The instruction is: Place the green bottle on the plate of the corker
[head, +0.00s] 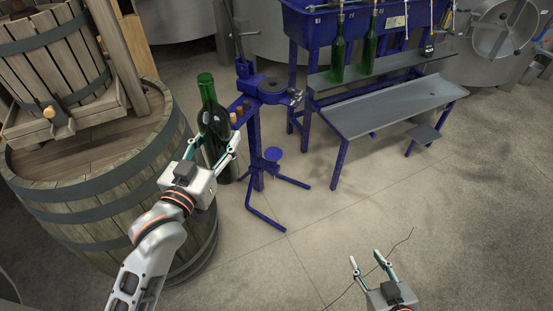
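The green bottle (210,100) stands roughly upright in the air, right of the barrel. My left gripper (217,142) has a finger on either side of its body and appears shut on it; the bottle's lower part is partly hidden by the gripper. The corker (254,130) is a blue floor stand just right of the bottle, partly behind it. Its small round blue plate (273,153) is low on the column, bare, right of and apart from the bottle. My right gripper (366,259) is open and empty over the floor at the bottom.
A wooden barrel (100,208) with a slatted press (55,60) fills the left. Corks (237,113) sit at the corker's upper part. A blue filler bench (390,105) with green bottles (338,58) stands at the back. The floor at centre right is clear apart from a thin dark line.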

